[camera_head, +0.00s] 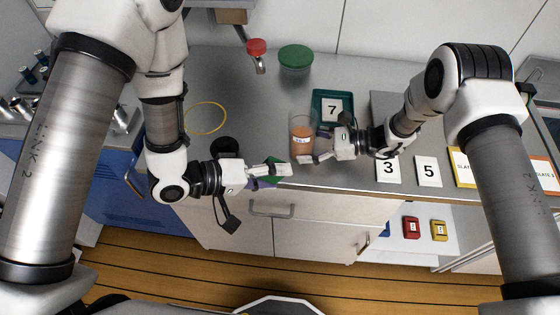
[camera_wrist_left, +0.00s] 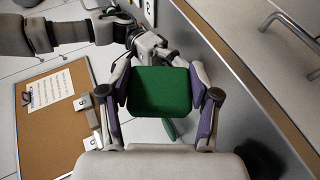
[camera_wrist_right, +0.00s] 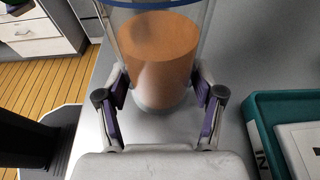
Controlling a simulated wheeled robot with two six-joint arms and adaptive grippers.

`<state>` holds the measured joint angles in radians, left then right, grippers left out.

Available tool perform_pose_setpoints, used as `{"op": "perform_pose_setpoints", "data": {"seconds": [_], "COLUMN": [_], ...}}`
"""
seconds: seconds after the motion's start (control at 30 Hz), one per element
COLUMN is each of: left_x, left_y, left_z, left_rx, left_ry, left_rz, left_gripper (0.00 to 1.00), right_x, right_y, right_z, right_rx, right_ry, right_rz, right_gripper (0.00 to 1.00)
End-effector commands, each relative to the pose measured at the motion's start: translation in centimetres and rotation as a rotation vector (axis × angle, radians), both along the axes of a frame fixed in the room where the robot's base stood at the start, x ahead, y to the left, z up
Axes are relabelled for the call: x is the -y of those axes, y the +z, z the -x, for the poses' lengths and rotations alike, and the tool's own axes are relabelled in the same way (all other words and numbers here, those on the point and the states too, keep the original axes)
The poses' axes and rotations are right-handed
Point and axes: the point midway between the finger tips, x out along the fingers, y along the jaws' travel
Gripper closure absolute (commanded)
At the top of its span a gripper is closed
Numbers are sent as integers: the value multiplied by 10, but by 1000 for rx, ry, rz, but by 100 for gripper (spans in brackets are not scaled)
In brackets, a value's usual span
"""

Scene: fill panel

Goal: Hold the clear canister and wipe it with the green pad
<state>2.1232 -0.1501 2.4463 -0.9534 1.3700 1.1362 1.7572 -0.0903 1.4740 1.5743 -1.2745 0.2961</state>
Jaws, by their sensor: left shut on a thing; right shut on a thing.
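The clear canister (camera_head: 302,121) stands upright near the counter's front edge, with orange-brown contents inside. My right gripper (camera_head: 315,150) is shut on it from the right; the right wrist view shows the canister (camera_wrist_right: 158,55) between its two fingers. The green pad (camera_wrist_left: 160,92) is held flat between the fingers of my left gripper (camera_wrist_left: 165,98). In the head view the pad (camera_head: 271,169) is mostly hidden by the fingers, just below and left of the canister. The pad and the canister look apart.
A teal tray (camera_head: 319,99) with a number 7 card stands right of the canister. Behind are a green-lidded jar (camera_head: 296,60) and a red-capped bottle (camera_head: 257,52). A yellow ring (camera_head: 205,118) lies on the left. Number cards (camera_head: 428,171) lie at the front right.

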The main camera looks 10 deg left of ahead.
Motion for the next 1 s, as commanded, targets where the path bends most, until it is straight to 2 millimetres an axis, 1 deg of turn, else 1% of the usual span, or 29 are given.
{"op": "perform_pose_setpoints", "data": {"seconds": [0.13, 0.2, 0.3, 0.4, 0.47, 0.57, 0.8, 1.0], "left_x": [0, 3, 18, 32, 35, 35, 35, 35], "left_y": [1, 4, 4, 1, 0, 1, 0, 0], "left_z": [-1, -8, -13, -10, -10, -19, -49, -65], "left_rx": [0, 3, 3, 1, 1, 1, 0, 0], "left_ry": [10, 48, 49, 9, -5, -5, -6, -5], "left_rz": [0, -3, -4, -3, 0, 3, 2, 1], "left_gripper": [62, 62, 62, 62, 62, 62, 62, 62], "right_x": [0, 0, 0, 0, 0, 0, 0, 0], "right_y": [0, 0, 0, 0, 0, 0, 0, 0], "right_z": [0, 0, 0, 0, 0, 0, 0, 0], "right_rx": [0, 0, 0, 0, 0, 1, 1, 0], "right_ry": [0, 0, 0, 0, 0, 0, 0, 0], "right_rz": [0, 0, 0, 0, 0, -1, 0, 0], "right_gripper": [52, 52, 52, 52, 52, 52, 52, 52]}}
